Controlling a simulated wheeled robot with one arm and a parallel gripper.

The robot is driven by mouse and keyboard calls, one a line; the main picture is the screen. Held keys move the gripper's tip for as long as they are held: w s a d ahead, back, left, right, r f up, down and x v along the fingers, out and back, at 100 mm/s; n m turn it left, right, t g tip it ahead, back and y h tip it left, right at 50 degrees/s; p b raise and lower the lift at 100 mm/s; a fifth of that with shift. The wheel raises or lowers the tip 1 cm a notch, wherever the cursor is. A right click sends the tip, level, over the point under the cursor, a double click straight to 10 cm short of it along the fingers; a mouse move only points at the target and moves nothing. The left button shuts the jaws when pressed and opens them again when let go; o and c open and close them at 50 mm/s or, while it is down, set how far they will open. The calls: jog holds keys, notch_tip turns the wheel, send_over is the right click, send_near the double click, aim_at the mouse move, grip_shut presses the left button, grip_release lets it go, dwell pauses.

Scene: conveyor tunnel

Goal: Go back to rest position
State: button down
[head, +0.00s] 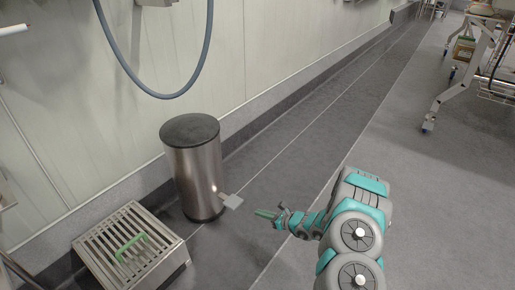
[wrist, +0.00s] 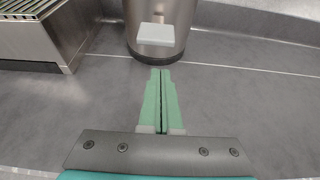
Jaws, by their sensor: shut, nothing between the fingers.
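My gripper (head: 266,214) is at the end of my grey and teal arm, stretched left over the floor in the head view. In the wrist view its two green fingers (wrist: 161,72) lie side by side, shut and empty. A steel pedal bin (head: 195,165) with a dark lid stands in front of the fingertips, with a visible gap in the head view. Its flat pedal (head: 231,201) sticks out toward my gripper, and the pedal also shows in the wrist view (wrist: 156,34) just beyond the fingertips.
A slatted metal box (head: 165,270) with a green handle (head: 132,246) sits left of the bin. A grey hose (head: 207,45) hangs on the wall. A wheeled metal frame (head: 465,75) stands at the back right. The floor (head: 400,165) between is clear.

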jog(key=s+a+r+n+g+y, duration=0.1)
jog(key=a+r+n, duration=0.15)
jog(key=r, duration=0.35)
jog(key=s+a+r+n+g+y, duration=0.1)
jog(key=s+a+r+n+y, duration=0.1)
jog(key=a+r, duration=0.3)
jog(key=s+a+r+n+g+p, duration=0.1)
jog(key=s+a+r+n+g, duration=0.3)
jog(key=s+r, duration=0.5)
jog(key=s+a+r+n+g+p, duration=0.1)
jog(key=s+r+n+g, duration=0.3)
jog(key=s+r+n, duration=0.55)
jog(key=s+d+r+n+g+h, duration=0.1)
jog(key=s+d+r+n+h, duration=0.2)
jog(key=s, duration=0.4)
jog(key=s+d+r+n+g+h, duration=0.1)
jog(key=s+d+r+h, duration=0.25)
jog(key=s, duration=0.35)
jog(key=s+d+r+n+t+h+p, duration=0.1)
jog(key=s+d+r+n+h, duration=0.2)
jog(key=s+d+h, duration=0.4)
jog(key=s+d, duration=0.6)
jog(key=d, duration=0.4)
jog(key=shift+s+n+t+p, duration=0.2)
jog(key=shift+n+t+p, duration=0.1)
jog(key=shift+t, duration=0.1)
jog(key=shift+r, duration=0.1)
